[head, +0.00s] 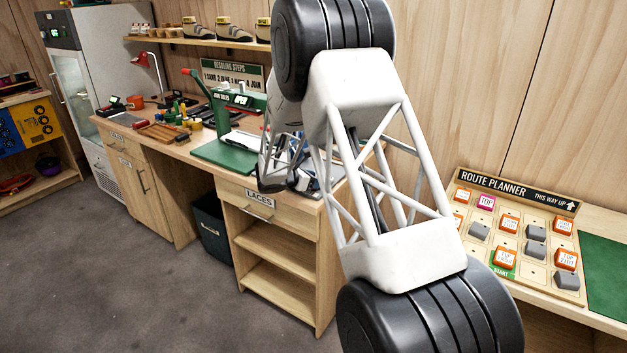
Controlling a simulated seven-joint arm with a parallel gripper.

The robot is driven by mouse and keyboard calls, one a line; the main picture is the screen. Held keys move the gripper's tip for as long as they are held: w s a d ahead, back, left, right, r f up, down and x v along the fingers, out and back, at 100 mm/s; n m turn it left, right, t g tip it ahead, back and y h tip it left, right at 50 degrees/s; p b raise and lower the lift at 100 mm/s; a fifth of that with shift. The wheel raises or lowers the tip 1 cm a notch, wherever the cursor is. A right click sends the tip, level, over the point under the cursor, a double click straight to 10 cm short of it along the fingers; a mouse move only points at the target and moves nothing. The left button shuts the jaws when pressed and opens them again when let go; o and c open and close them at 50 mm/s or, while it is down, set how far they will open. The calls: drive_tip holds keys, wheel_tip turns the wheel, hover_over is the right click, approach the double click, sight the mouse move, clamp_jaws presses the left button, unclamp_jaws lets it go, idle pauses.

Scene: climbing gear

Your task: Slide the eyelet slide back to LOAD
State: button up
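My gripper (284,184) hangs over the right part of the workbench (180,150), above the LACES drawer. Its dark fingers are small and partly overlapped by my own arm, so I cannot tell whether they are open or shut, or whether they touch anything. A grey and blue device (312,178) shows in part just right of my gripper, mostly hidden behind my arm. I cannot make out the eyelet slide or a LOAD mark. A green press (222,112) with a red-tipped lever and a green base stands left of my gripper.
Tools and blocks (165,132) crowd the bench's left part, with a red lamp (146,62) behind. A shelf (215,42) holds shoes above. A ROUTE PLANNER board (520,235) stands at right. A dark bin (212,225) sits below the bench. The floor at left is clear.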

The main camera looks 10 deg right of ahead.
drive_tip(key=shift+v, duration=3.9)
drive_tip(key=shift+r, duration=0.1)
drive_tip(key=s+d+r+m+g+y, duration=0.15)
drive_tip(key=s+r+m, duration=0.3)
drive_tip(key=s, duration=0.45)
drive_tip(key=s+d+r+m+g+y, duration=0.1)
drive_tip(key=s+d+r+m+y, duration=0.15)
drive_tip(key=s+r, duration=0.55)
drive_tip(key=s+d+r+m+g+y, duration=0.1)
drive_tip(key=s+d+r+m+g, duration=0.3)
drive_tip(key=s, duration=0.7)
drive_tip(key=s+a+m+t+y, duration=0.2)
drive_tip(key=s+m, duration=0.3)
drive_tip(key=s, duration=1)
drive_tip(key=s+a+m+t+y, duration=0.2)
drive_tip(key=s+m+y, duration=0.3)
drive_tip(key=s, duration=1)
drive_tip(key=shift+r+m+y, duration=0.3)
drive_tip(key=shift+m, duration=0.5)
